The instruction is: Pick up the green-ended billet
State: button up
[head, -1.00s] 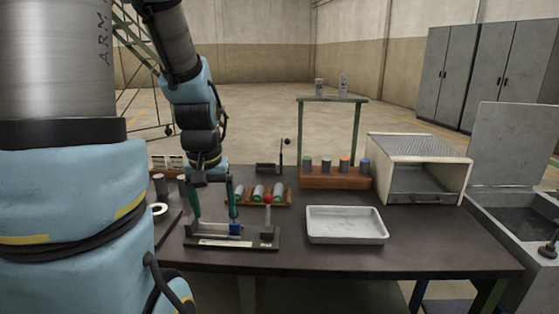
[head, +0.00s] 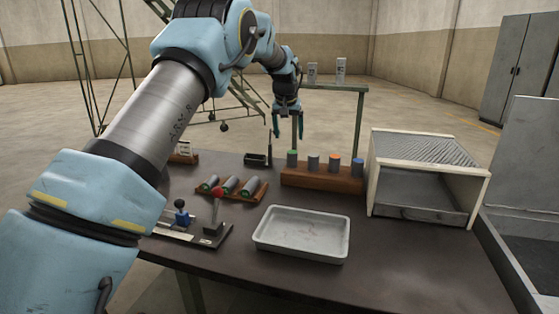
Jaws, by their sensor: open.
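A green-ended billet (head: 292,158) stands upright at the left end of a brown wooden block (head: 320,179). Beside it in the block stand a billet with a dull blue-grey end (head: 313,163), an orange-ended billet (head: 335,163) and a blue-ended billet (head: 357,169). My gripper (head: 288,136) is open and empty, pointing down. In the picture its fingertips are just above the green-ended billet, one to each side. I cannot tell their exact height or depth. Billets (head: 229,185) with greenish near ends also lie in a low wooden cradle (head: 257,196).
A white tray (head: 302,256) lies in front of the block. A white-sided furnace box (head: 426,180) stands to its right. A metal frame (head: 360,120) rises behind the block. The table's front right is clear.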

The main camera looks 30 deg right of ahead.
aim_at(292, 152)
jog(key=p+x, duration=0.1)
jog(key=x, duration=0.4)
jog(key=shift+w+d+p, duration=0.2)
jog(key=shift+d+p, duration=0.05)
jog(key=shift+p, duration=0.1)
jog(key=shift+p+x, duration=1.55)
jog(key=shift+x, duration=1.25)
jog(key=shift+s+d, duration=0.1)
jog(key=shift+d, duration=0.1)
grip_shut()
jog(key=shift+r, duration=0.1)
